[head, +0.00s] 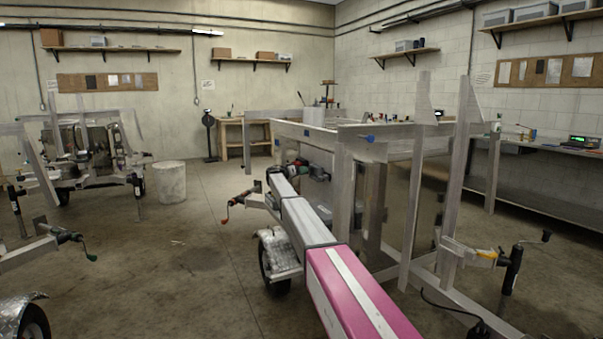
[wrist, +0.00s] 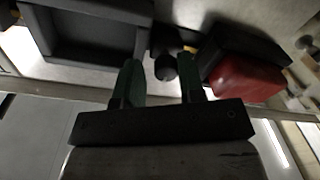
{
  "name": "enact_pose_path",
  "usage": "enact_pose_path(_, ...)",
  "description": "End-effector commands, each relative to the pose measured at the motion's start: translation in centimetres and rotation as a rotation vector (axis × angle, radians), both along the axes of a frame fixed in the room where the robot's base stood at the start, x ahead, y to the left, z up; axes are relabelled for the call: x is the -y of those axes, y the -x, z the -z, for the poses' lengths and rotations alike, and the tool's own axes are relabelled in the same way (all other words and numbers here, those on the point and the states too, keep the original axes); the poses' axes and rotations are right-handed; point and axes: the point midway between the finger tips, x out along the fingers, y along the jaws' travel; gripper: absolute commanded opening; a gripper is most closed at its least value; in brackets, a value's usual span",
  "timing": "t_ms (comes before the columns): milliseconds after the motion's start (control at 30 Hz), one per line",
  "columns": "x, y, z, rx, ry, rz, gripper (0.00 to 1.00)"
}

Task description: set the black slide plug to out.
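In the wrist view, my gripper (wrist: 160,80) has two green fingers, which stand apart with a clear gap. A small round black knob (wrist: 165,67), which looks like the black slide plug, shows in that gap, a little nearer the right finger. Neither finger visibly touches it; I cannot tell its depth against the fingertips. A dark shaft or fitting rises behind the knob. Whether the plug is in or out cannot be read. In the head view, my arm reaches forward to the trailer's side, and the fingers and plug cannot be made out there.
In the wrist view, a dark rectangular frame (wrist: 95,42) is left of the fingers and a red-and-black block (wrist: 245,78) is close on the right. In the head view, upright aluminium posts (head: 407,190) stand right of my arm.

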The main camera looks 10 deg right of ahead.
Motion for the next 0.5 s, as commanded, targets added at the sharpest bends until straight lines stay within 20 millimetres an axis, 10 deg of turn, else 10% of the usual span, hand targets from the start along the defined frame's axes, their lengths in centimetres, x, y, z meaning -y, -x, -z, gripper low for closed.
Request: enact_pose_path(500,-3.6,1.3,0.0,0.000,0.000,-0.004,0.36)
